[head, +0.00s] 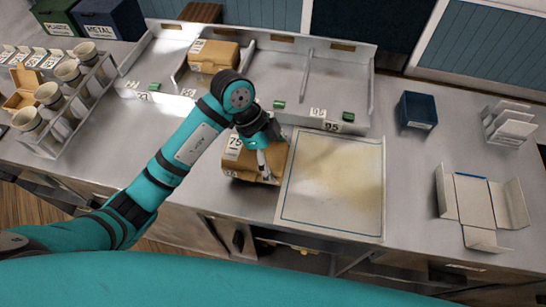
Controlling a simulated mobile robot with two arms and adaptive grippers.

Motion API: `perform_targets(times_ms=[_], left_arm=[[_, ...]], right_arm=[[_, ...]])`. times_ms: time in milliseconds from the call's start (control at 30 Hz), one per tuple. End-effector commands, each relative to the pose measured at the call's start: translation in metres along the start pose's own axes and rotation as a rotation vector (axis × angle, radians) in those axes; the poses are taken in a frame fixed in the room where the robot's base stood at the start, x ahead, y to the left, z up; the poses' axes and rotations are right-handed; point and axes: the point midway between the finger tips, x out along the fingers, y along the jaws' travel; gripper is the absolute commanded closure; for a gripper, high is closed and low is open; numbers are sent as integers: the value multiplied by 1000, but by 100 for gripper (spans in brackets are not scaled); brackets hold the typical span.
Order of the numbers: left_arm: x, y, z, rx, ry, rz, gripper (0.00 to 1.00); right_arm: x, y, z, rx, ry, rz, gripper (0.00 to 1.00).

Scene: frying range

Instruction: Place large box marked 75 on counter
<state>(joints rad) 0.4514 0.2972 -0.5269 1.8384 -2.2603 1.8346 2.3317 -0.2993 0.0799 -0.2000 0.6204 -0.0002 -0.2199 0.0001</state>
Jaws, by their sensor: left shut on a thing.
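A brown box marked 75 (234,158) is at the counter's middle, just left of the square mat. My left gripper (265,165) reaches it from above and is shut on it; its fingers partly cover the box. I cannot tell whether the box touches the counter surface (190,150). My right gripper is not in view.
A square stained mat (335,185) lies right of the box. Behind stands a divided grey tray (345,60) with another brown box (213,55). A cup rack (100,85) stands left. A dark blue box (416,111), a white rack (508,122) and an opened carton (475,200) are at right.

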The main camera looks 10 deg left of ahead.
Motion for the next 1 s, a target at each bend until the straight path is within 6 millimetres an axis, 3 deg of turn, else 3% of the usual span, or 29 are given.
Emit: perform_targets(times_ms=[167, 433, 767, 800, 900, 1000], left_arm=[[2, -9, 5, -1, 1, 3, 45], [30, -10, 17, 0, 1, 2, 45], [34, -10, 19, 2, 0, 1, 45], [34, -10, 19, 2, 0, 1, 10], [34, -10, 18, 2, 0, 1, 0], [34, -10, 18, 1, 0, 1, 0]], right_arm=[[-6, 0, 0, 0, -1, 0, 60], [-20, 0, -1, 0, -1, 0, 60], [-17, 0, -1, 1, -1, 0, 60], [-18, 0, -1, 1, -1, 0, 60], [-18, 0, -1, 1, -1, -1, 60], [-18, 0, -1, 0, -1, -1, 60]])
